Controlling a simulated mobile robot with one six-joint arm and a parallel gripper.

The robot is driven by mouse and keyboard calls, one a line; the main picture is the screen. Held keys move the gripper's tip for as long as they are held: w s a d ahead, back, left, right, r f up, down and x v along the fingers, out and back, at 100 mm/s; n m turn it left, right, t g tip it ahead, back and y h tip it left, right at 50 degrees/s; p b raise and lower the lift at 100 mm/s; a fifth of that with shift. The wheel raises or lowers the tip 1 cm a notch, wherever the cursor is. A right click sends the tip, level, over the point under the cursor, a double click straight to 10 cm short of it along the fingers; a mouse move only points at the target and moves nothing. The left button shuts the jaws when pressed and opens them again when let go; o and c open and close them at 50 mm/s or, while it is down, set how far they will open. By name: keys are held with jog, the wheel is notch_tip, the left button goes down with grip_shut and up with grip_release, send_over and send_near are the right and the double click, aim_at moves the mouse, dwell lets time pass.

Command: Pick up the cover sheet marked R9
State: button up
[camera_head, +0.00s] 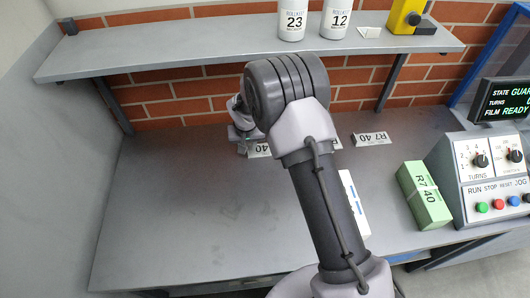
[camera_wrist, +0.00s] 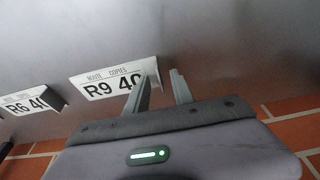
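The cover sheet marked R9 (camera_wrist: 108,84) is a white card reading "R9 40" in the wrist view, with a raised right end. My gripper (camera_wrist: 163,74) has its two fingers apart, at that right end. The left finger overlaps the card in the picture; I cannot tell whether it touches it. In the head view my gripper (camera_head: 243,138) is at the back of the bench, mostly hidden by my arm. A white card there (camera_head: 259,151) shows only "40", its front part of the label covered.
A card marked R6 (camera_wrist: 28,101) lies left of R9 in the wrist view. A card marked R7 (camera_head: 371,139) and a green R7 40 bundle (camera_head: 425,196) lie right of my arm, near the control panel (camera_head: 492,175). A shelf (camera_head: 200,47) overhangs the bench. The bench's left side (camera_head: 190,215) is clear.

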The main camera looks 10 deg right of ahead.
jog(key=shift+w+f, duration=0.15)
jog(key=shift+f, duration=0.15)
jog(key=shift+r, duration=0.15)
jog(key=shift+c, duration=1.1)
grip_shut()
